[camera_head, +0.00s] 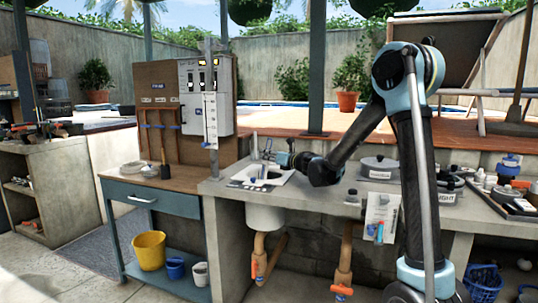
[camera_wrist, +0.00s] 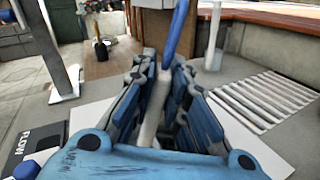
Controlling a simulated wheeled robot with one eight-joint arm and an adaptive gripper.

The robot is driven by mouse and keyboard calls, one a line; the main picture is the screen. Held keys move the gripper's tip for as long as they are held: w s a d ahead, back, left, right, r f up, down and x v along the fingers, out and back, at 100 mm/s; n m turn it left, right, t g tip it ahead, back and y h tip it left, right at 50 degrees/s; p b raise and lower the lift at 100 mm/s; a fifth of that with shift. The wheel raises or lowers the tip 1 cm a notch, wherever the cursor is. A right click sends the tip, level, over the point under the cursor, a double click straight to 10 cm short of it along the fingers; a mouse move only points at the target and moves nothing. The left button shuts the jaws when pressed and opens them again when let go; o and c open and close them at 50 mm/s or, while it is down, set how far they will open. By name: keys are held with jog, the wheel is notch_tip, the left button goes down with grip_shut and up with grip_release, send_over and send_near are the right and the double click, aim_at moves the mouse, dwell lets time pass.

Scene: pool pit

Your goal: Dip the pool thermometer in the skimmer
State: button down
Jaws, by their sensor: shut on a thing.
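My gripper (camera_wrist: 165,75) is shut on a slim stick with a blue upper part and a whitish lower part, which I take as the pool thermometer (camera_wrist: 180,35). The lower part runs down between the fingers, and its end is hidden. In the head view my gripper (camera_head: 283,158) is low over the counter, at the back right of a white square-rimmed basin, likely the skimmer (camera_head: 284,177). The basin's bowl hangs below the counter. In the wrist view a white rim or plate (camera_wrist: 262,152) lies under the gripper. I cannot tell whether the thermometer's tip is inside the basin.
A white slatted grille (camera_wrist: 262,100) lies right of the gripper, and a dark "FLOW" label (camera_wrist: 35,137) at lower left. A grey post (camera_head: 209,100) and a white panel box (camera_head: 197,85) stand left of the basin. A lidded pot (camera_head: 380,167) and several small items crowd the counter's right.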

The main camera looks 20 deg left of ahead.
jog(key=shift+s+a+f, duration=0.1)
jog(key=shift+s+f, duration=0.05)
jog(key=shift+f, duration=0.55)
jog(key=shift+s+a+f, duration=0.1)
jog(key=shift+s+f, duration=0.05)
jog(key=shift+f, duration=0.5)
dwell(5.2)
jog(key=shift+r, duration=6.3)
